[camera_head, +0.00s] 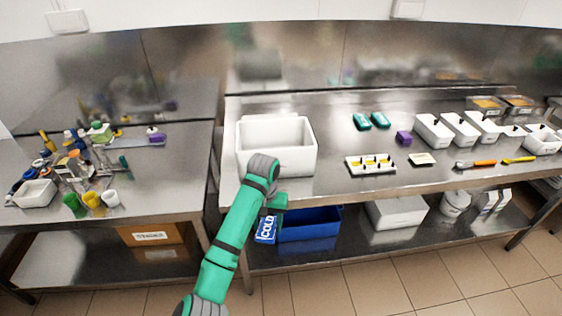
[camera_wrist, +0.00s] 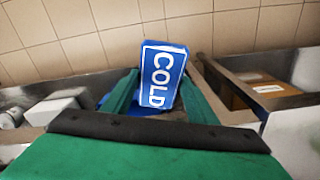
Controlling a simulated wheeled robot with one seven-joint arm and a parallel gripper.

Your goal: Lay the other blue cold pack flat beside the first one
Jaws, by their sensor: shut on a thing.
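The blue cold pack (camera_head: 266,229) with white "COLD" lettering is held by my gripper (camera_head: 272,204), in front of the left part of the middle bench, below the top's front edge. In the wrist view the cold pack (camera_wrist: 162,75) is between the two green fingers of my gripper (camera_wrist: 160,88), which is shut on it. It stands upright on edge in the head view, beside the blue bin (camera_head: 312,224) on the lower shelf. No other blue cold pack can be made out. A white open box (camera_head: 305,160) stands on the bench above; my arm hides part of its front, and its floor is not fully visible.
Teal packs (camera_head: 370,121) and a purple block (camera_head: 403,137) lie right of the box. A white tray with yellow items (camera_head: 370,171) is near the front edge. The left bench (camera_head: 190,200) is cluttered. A lidded white container (camera_head: 396,213) is on the shelf.

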